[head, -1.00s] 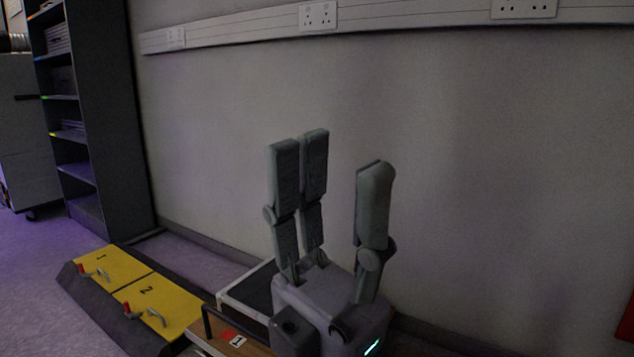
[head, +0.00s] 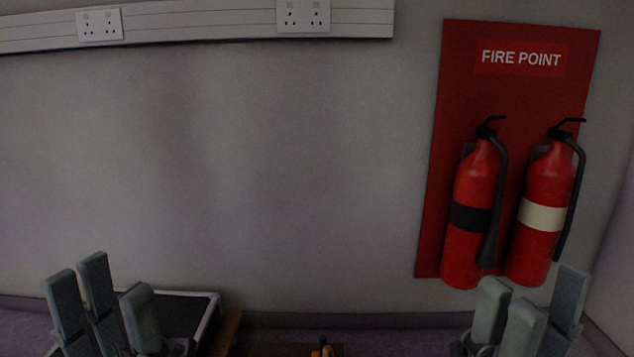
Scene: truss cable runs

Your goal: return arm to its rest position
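My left gripper (head: 98,276) is at the bottom left of the head view. Its grey fingers point up and stand apart, with nothing between them. My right gripper (head: 530,287) is at the bottom right, in front of the wall below the fire extinguishers. Its fingers also point up and stand apart, with nothing seen between them. The lower parts of both grippers and the arms are cut off by the bottom edge.
A dark tray with a pale rim (head: 211,318) lies behind my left gripper. Small orange items (head: 323,350) show at the bottom middle. Two fire extinguishers (head: 468,250) hang on a red fire point board (head: 520,95). A socket trunking (head: 200,25) runs along the wall.

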